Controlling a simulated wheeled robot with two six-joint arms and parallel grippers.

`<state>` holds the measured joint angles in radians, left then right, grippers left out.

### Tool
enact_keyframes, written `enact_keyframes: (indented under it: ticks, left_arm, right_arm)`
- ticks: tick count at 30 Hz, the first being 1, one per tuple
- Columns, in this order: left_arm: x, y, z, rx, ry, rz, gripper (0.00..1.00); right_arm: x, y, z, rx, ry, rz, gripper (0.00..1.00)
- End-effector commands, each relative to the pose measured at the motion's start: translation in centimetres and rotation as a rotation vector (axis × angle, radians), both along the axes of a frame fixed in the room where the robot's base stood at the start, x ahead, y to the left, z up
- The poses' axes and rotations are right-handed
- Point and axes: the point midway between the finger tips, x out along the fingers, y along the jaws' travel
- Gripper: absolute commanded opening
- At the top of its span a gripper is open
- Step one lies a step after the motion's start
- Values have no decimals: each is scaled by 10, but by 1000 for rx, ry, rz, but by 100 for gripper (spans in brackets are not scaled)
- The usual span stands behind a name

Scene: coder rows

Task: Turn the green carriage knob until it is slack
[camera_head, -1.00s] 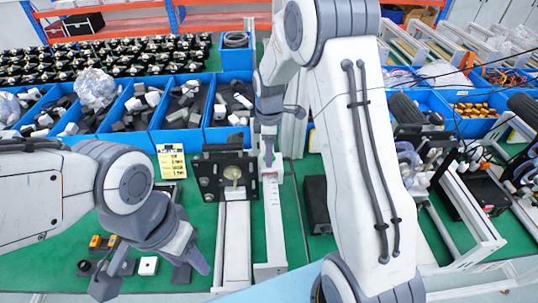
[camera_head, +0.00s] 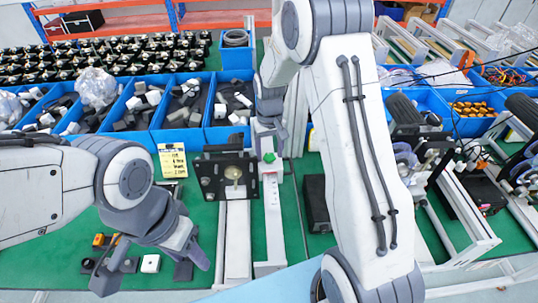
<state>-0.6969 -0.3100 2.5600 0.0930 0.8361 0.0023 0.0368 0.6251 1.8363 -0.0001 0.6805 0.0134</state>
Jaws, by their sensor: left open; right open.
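The green carriage knob (camera_head: 269,157) sits on top of a white carriage at the far end of a pale rail (camera_head: 272,225). My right gripper (camera_head: 268,143) is open just behind and above the knob; its fingertips are small and partly hidden, and I cannot tell whether they touch it. The knob's green top shows clear of the fingers. My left gripper (camera_head: 150,266) is open and empty, low over the green bench at the left front, away from the knob.
A black plate fixture with a brass round part (camera_head: 233,173) stands close left of the knob. A black box (camera_head: 316,204) is to the right. Blue bins (camera_head: 180,139) line the back. Small blocks (camera_head: 150,264) lie by my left gripper.

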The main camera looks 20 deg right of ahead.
Motion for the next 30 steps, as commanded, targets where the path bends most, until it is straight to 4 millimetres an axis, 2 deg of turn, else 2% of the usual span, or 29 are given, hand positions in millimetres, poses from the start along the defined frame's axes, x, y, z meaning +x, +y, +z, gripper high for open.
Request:
enact_keyframes:
  ticks: [3,6,23,26,28,29,30]
  left_arm:
    - [0,0,3,0,0,0,50]
    - [0,0,3,0,0,0,50]
    - [0,0,4,0,0,0,50]
    - [0,0,4,0,0,0,50]
    - [0,0,4,0,0,0,50]
    - [0,0,4,0,0,0,50]
    - [0,0,4,0,0,0,50]
  right_arm:
    - [0,0,1,0,1,-146,66]
    - [0,0,0,0,1,-216,66]
    - [0,1,0,0,0,-230,66]
    - [0,1,0,0,0,-230,32]
    - [0,1,0,0,0,-230,5]
    - [0,1,0,0,0,-230,0]
    - [0,1,0,0,0,-230,0]
